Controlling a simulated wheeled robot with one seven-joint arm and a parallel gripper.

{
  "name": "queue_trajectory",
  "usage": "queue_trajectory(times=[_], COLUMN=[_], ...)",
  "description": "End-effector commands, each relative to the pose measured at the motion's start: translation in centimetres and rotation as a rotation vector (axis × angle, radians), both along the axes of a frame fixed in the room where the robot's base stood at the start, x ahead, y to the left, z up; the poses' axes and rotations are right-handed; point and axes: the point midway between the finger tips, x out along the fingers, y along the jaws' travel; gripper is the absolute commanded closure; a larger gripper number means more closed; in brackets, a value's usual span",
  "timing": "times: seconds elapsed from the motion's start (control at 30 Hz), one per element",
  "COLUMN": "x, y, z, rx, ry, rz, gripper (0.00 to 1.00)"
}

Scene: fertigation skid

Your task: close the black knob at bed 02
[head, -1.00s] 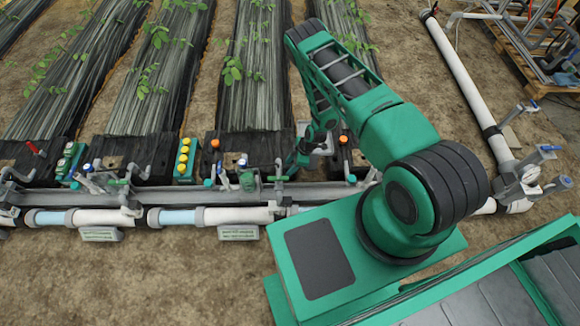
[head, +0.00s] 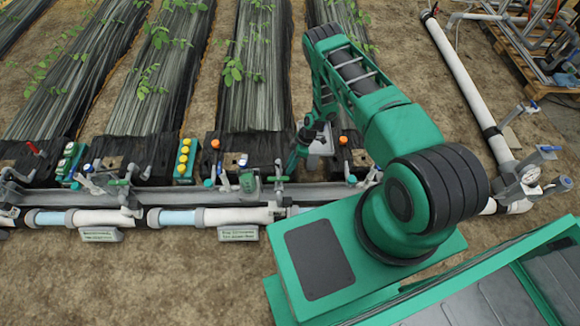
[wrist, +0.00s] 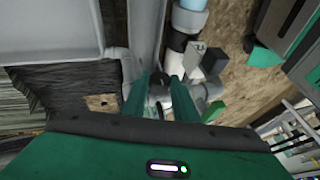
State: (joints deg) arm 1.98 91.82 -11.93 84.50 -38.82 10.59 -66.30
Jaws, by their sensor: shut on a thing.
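My gripper (wrist: 159,97) shows in the wrist view with its two green fingers closed on a dark round piece, the black knob (wrist: 158,88), on a grey pipe fitting. Much of the knob is hidden between the fingers. In the head view my gripper (head: 291,163) reaches down to the pipe row in front of the planted beds, right of a green-handled valve. The knob cannot be made out there. Any bed number beside it is not readable.
A grey rail (head: 230,192) with several valves runs across the bed ends, above a white and blue pipe (head: 180,217). A valve with a green handle (head: 278,178) stands close left of my gripper. A block with yellow caps (head: 185,160) is farther left. Bare soil lies in front.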

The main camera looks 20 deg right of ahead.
Motion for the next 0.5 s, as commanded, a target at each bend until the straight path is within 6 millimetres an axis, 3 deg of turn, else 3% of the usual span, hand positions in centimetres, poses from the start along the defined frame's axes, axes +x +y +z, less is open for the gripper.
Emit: queue_trajectory(times=[0.37,0.4,0.47,0.5], x=[0.34,0.35,0.32,0.29], y=[-0.18,-0.18,-0.17,-0.16], z=[0.04,0.04,0.03,0.03], rx=[0.001,0.0,0.001,0.001], ry=[0.006,0.005,0.006,0.007], rz=[-0.001,-0.002,-0.001,-0.001], gripper=[0.96,0.67,0.55,0.55])
